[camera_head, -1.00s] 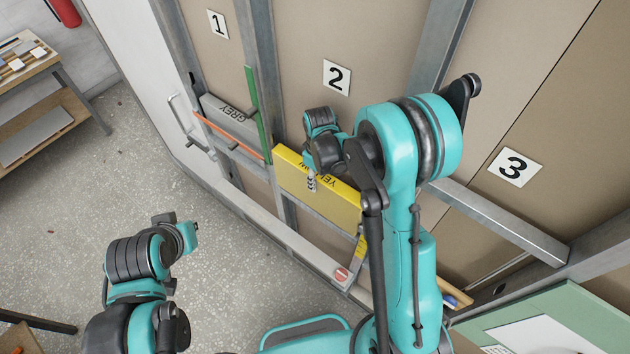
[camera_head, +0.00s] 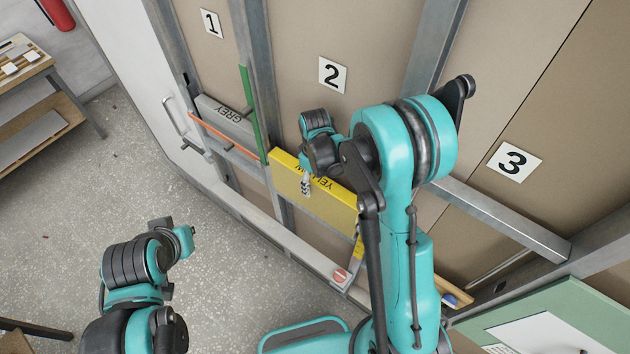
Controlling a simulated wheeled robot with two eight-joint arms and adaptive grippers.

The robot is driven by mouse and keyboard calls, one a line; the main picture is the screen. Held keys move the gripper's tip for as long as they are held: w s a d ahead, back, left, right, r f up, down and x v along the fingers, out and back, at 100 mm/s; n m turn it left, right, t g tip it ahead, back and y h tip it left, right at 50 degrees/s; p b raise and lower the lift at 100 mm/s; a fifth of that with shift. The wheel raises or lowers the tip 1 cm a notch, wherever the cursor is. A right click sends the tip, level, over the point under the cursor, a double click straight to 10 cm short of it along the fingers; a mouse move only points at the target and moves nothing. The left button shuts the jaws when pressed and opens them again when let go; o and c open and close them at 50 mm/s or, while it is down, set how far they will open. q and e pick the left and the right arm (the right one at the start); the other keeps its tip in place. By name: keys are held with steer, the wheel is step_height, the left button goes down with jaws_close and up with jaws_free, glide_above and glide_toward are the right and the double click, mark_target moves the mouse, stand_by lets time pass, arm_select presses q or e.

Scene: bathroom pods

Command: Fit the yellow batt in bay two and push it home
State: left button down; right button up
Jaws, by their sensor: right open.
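The yellow batt (camera_head: 335,210), marked YELLOW, stands below the number 2 plate (camera_head: 332,74), between the studs of bay two. Its top edge and broad front face show; I cannot tell how deep it sits. My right gripper (camera_head: 306,187) is open at the batt's upper front, in front of its face. Whether the fingertips touch the batt is unclear. My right wrist and arm hide the batt's upper right part. My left gripper (camera_head: 188,238) is over the floor at lower left, away from the batt, and its fingers are hard to make out.
A grey batt (camera_head: 225,110) is in bay one, with an orange strip (camera_head: 222,137) along it and a green upright strip (camera_head: 249,112) beside it. Bay three (camera_head: 514,162) looks empty. A bench (camera_head: 35,110) is at far left.

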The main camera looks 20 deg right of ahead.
step_height(320, 180, up, 12)
steer(key=shift+f, duration=0.1)
stand_by(0.5)
